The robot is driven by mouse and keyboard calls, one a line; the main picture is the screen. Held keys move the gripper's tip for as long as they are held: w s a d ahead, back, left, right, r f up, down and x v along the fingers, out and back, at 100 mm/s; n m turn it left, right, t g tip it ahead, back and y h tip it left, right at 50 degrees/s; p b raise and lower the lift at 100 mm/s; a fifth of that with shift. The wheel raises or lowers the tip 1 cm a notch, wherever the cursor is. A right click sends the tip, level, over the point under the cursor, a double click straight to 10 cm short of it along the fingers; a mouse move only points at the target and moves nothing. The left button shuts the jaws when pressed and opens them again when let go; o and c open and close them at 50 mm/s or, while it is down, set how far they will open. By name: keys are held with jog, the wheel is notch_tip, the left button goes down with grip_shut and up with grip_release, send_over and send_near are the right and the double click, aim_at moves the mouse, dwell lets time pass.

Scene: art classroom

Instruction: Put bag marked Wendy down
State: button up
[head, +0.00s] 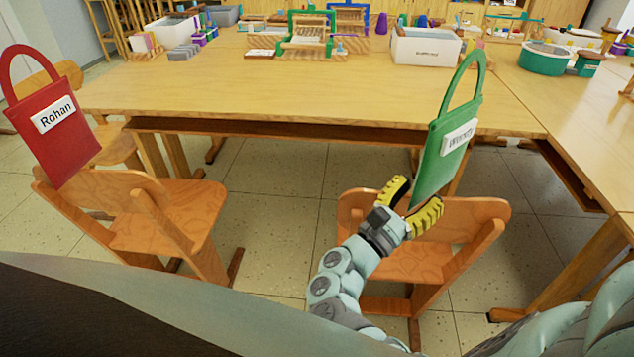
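A green bag (441,154) with a looped handle and a white label stands upright above the right-hand chair (458,208). The label is seen at an angle and looks like "Wendy", though it is hard to read. My gripper (411,205) has yellow-padded fingers on both sides of the bag's lower end and appears shut on it. The bag's bottom is partly hidden by the fingers. I cannot tell whether the bag touches the chair back. A red bag (62,143) labelled "Rohan" is at the back of the left chair (165,212).
A wooden table (290,95) lies beyond the chairs, its front part clear. Small looms, a white box (425,48) and a grey-white bin stand farther back. Another table (585,130) joins at the right. Tiled floor shows between the chairs.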

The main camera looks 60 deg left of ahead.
jog(key=shift+r, duration=0.1)
jog(key=shift+s+f, duration=0.2)
jog(key=a+b+v, duration=0.1)
jog(key=b+v, duration=0.1)
jog(key=v, duration=0.9)
jog(key=shift+s+d+b, duration=0.3)
jog(key=shift+d+b, duration=0.1)
jog(key=shift+d, duration=0.1)
